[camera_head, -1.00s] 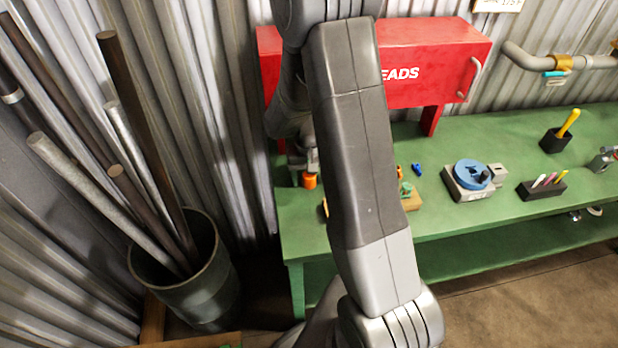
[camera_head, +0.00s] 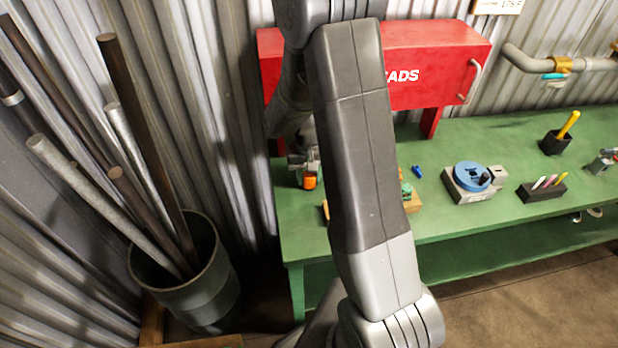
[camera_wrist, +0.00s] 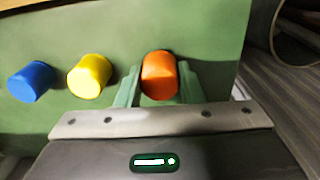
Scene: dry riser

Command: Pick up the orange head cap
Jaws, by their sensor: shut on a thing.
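The orange head cap (camera_wrist: 159,76) is a small rounded cylinder between the two fingers of my gripper (camera_wrist: 160,88) in the wrist view. The fingers close on its sides, and it seems to be at or just above the green bench top; I cannot tell which. In the head view the orange cap (camera_head: 310,183) shows at the bench's left end below my gripper (camera_head: 305,172), partly hidden by it. My arm crosses the middle of the head view and hides part of the bench.
A yellow cap (camera_wrist: 90,76) and a blue cap (camera_wrist: 31,81) stand left of the orange one in the wrist view. A red cabinet (camera_head: 440,62) stands over the green bench (camera_head: 450,225). A bin of pipes (camera_head: 190,290) stands left. A blue round device (camera_head: 472,178) sits right.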

